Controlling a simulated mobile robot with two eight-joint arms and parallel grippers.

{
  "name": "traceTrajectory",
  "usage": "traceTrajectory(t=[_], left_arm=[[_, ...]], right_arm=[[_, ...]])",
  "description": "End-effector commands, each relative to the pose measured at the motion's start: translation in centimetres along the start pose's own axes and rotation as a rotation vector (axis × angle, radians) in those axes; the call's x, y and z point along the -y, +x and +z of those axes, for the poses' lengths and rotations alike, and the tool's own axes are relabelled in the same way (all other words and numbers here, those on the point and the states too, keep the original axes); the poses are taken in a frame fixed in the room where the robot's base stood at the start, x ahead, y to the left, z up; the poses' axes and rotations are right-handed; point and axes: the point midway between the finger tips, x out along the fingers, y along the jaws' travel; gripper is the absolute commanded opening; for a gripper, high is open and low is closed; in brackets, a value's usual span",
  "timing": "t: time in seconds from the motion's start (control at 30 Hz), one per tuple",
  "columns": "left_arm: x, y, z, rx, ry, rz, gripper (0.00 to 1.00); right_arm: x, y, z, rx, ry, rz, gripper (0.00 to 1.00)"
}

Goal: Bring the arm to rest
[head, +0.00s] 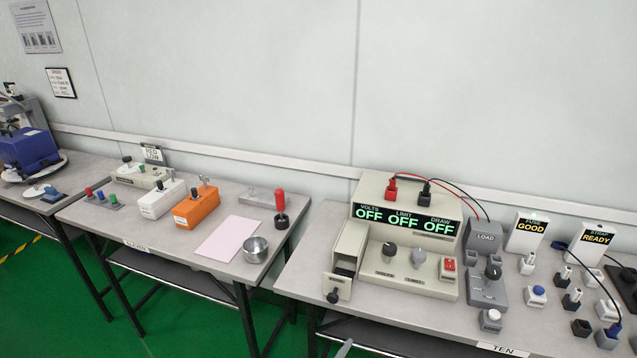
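Neither of my grippers can be made out in the head view. A small pale grey sliver (344,349) shows at the bottom edge, below the front of the right table; I cannot tell what it is. The power supply (405,262) stands on the right table, and its three displays read OFF. A small compartment at its left front is open, with a beige panel and black knob (334,293) standing out in front. Red and black plugs (408,190) with leads sit on its top.
The right table (390,310) also holds a LOAD unit (485,238), FUSE GOOD and STRAP READY signs (527,232), and several small blocks. The middle table (150,238) holds white and orange boxes (196,208), a pink sheet (228,238), a metal cup (256,249) and a red-handled tool (280,205). A gap separates these tables.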

Motion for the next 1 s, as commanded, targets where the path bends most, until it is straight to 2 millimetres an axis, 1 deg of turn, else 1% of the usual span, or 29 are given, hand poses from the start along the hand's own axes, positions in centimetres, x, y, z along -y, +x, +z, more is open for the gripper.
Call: traceTrajectory(t=[0.03, 0.07, 0.1, 0.13, 0.17, 0.2, 0.27, 0.3, 0.4, 0.53, 0.7, 0.8, 0.97, 1.0], left_arm=[[0.0, 0.0, 0.0, 0.000, 0.000, 0.000, 0.50], [0.0, 0.0, 0.0, 0.000, 0.000, 0.000, 0.50], [0.0, 0.0, 0.0, 0.000, 0.000, 0.000, 0.50], [0.0, 0.0, 0.0, 0.000, 0.000, 0.000, 0.50], [0.0, 0.0, 0.0, 0.000, 0.000, 0.000, 0.50], [0.0, 0.0, 0.0, 0.000, 0.000, 0.000, 0.50], [0.0, 0.0, 0.0, 0.000, 0.000, 0.000, 0.50], [0.0, 0.0, 0.0, 0.000, 0.000, 0.000, 0.50], [0.0, 0.0, 0.0, 0.000, 0.000, 0.000, 0.50], [0.0, 0.0, 0.0, 0.000, 0.000, 0.000, 0.50], [0.0, 0.0, 0.0, 0.000, 0.000, 0.000, 0.50], [0.0, -3.4, -1.0, -0.012, 0.000, 0.000, 0.50], [0.0, -7.6, -2.5, -0.028, 0.000, 0.000, 0.50], [0.0, -8.8, -3.0, -0.032, 0.000, 0.000, 0.50]], right_arm=[[3.4, 0.8, 0.7, -0.061, 0.149, -0.092, 0.64], [5.2, 1.0, 0.8, -0.100, 0.252, -0.148, 0.64], [7.5, 1.0, 0.8, -0.148, 0.393, -0.223, 0.64], [9.1, 0.8, 0.8, -0.177, 0.501, -0.281, 0.64], [10.6, 0.5, 0.7, -0.203, 0.612, -0.341, 0.64], [12.5, 0.0, 0.5, -0.231, 0.761, -0.421, 0.64], [14.8, -1.1, 0.2, -0.261, 0.980, -0.537, 0.64], [16.1, -2.0, -0.1, -0.274, 1.119, -0.610, 0.64], [18.1, -4.1, -0.7, -0.284, 1.430, -0.770, 0.64], [19.4, -6.5, -1.3, -0.271, 1.773, -0.946, 0.64], [19.8, -9.2, -1.7, -0.229, 2.174, -1.148, 0.64], [18.4, -10.4, 1.2, -0.240, 2.180, -1.137, 0.64], [16.8, -12.0, 5.2, -0.249, 2.186, -1.119, 0.64], [16.4, -12.3, 6.2, -0.251, 2.187, -1.114, 0.64]])
